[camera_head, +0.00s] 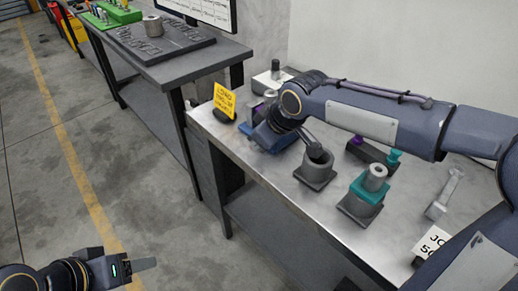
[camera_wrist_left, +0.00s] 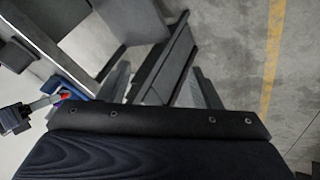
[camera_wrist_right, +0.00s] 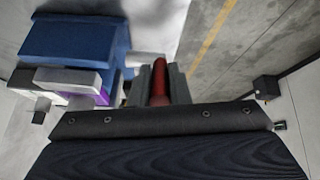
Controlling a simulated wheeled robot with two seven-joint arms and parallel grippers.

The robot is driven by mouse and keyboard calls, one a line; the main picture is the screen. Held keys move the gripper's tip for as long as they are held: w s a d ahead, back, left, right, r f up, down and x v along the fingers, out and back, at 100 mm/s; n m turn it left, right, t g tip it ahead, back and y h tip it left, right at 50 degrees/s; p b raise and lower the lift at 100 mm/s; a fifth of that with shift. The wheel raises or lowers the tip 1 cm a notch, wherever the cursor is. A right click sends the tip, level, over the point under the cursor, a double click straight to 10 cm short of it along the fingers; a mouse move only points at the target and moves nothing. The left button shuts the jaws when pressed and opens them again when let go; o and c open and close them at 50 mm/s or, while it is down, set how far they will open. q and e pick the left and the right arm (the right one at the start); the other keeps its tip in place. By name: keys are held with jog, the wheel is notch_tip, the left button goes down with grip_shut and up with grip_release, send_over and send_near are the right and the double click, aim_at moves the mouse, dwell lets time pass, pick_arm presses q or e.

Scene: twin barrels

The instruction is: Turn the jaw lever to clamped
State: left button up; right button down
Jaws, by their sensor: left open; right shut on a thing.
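The blue vise (camera_head: 270,138) sits on the metal bench, partly hidden behind my right wrist. In the right wrist view the vise body (camera_wrist_right: 75,42) is at upper left, with a purple part (camera_wrist_right: 96,95) and light jaw blocks beside it. The red lever (camera_wrist_right: 158,88) stands between the fingers of my right gripper (camera_wrist_right: 160,76), which is shut on it. The red lever also shows small in the left wrist view (camera_wrist_left: 62,96). My left gripper (camera_head: 140,265) is open and empty over the floor, well away from the bench; its spread fingers show in its wrist view (camera_wrist_left: 160,85).
A yellow sign (camera_head: 225,100) stands left of the vise. The floor at left is clear.

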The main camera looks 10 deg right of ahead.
pick_arm(q)
jog(key=shift+f+b, duration=0.5)
jog(key=shift+f, duration=0.35)
